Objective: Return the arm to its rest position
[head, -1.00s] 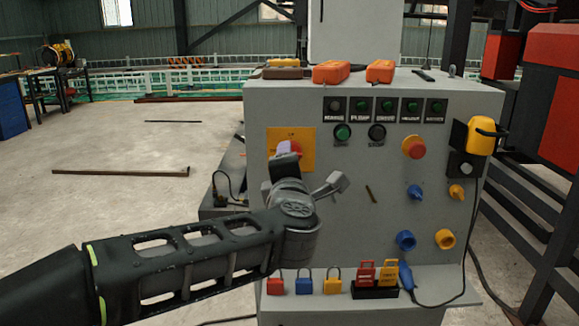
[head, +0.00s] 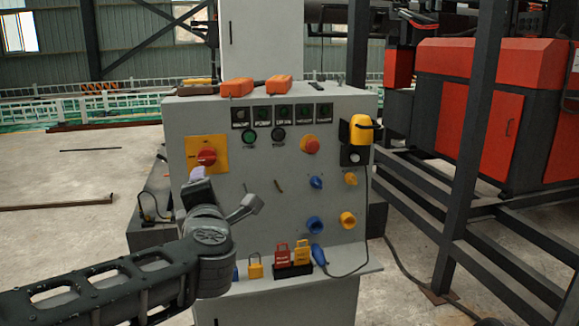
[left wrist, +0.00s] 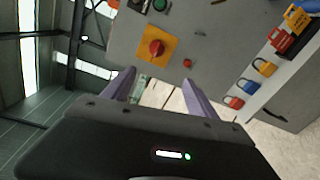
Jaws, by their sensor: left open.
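My left arm comes in from the lower left of the head view, and its left gripper (head: 197,173) is in front of the grey control cabinet (head: 215,250), just below the red rotary switch (head: 207,157) on its yellow plate. In the left wrist view the two purple fingers of the left gripper (left wrist: 158,82) are spread apart with nothing between them. The red switch (left wrist: 156,48) shows beyond the fingertips, apart from them. The right gripper is in no view.
Padlocks, including a yellow one (head: 255,267), sit along the cabinet's lower shelf. Orange devices (head: 278,84) lie on its top. A dark steel post (head: 470,160) and red machinery (head: 490,110) stand at the right. Open floor (head: 60,240) lies to the left.

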